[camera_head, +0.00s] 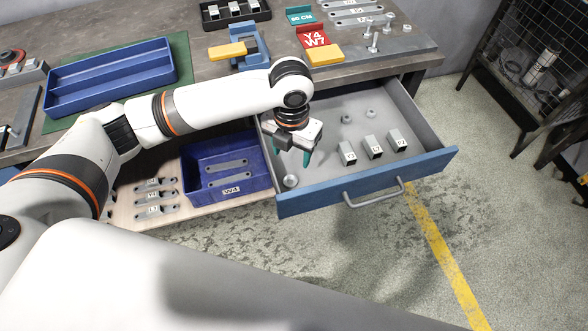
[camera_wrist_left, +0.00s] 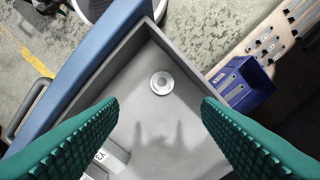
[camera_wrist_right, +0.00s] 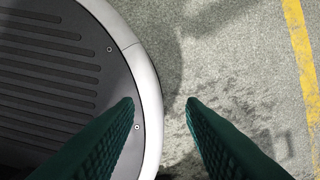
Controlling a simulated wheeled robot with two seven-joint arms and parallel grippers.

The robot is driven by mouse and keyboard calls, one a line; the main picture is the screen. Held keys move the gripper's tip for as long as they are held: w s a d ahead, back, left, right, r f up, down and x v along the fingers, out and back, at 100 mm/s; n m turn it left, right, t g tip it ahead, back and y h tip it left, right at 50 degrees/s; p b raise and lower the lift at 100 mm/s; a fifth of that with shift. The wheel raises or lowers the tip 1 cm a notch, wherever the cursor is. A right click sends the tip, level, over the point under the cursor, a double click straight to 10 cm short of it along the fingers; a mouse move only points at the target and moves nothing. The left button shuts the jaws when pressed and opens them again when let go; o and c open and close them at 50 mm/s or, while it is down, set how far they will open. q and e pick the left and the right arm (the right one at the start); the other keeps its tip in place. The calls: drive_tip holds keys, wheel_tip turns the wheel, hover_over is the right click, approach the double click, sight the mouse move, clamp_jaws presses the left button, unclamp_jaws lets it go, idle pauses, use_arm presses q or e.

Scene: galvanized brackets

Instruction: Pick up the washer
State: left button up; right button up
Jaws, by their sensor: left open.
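The washer (camera_head: 290,181) is a small pale metal ring lying flat in the front left corner of the open drawer (camera_head: 420,156). In the left wrist view the washer (camera_wrist_left: 161,83) lies on the drawer floor with its hole showing. My left gripper (camera_head: 291,152) is open and empty above the drawer, higher than the washer and apart from it. In the left wrist view its green fingers (camera_wrist_left: 160,105) stand wide on both sides of the washer. My right gripper (camera_wrist_right: 161,102) is open and empty over the floor beside my dark base.
Several labelled square tube pieces (camera_head: 372,147) and two small nuts (camera_head: 371,112) lie in the drawer. The drawer's blue front (camera_head: 300,202) and side walls stand close to the washer. A blue bin (camera_head: 262,184) with flat brackets is left of the drawer.

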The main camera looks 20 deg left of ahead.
use_arm(q)
approach(291, 180)
drive_tip(key=shift+s+d+f, duration=0.2)
drive_tip(key=shift+s+f, duration=0.15)
drive_tip(key=shift+s, duration=0.25)
drive_tip(key=shift+w+f, duration=0.1)
drive_tip(key=shift+f, duration=0.45)
drive_tip(key=f, duration=0.4)
drive_tip(key=shift+w+a+f, duration=0.15)
drive_tip(key=shift+w+f, duration=0.05)
drive_tip(key=shift+w, duration=0.2)
drive_tip(key=shift+f, duration=0.25)
use_arm(e)
drive_tip(key=shift+s, duration=1.2)
use_arm(q)
drive_tip(key=shift+c, duration=0.5)
use_arm(e)
drive_tip(key=shift+s, duration=0.1)
use_arm(q)
drive_tip(key=c, duration=0.9)
use_arm(e)
drive_tip(key=shift+s, duration=0.1)
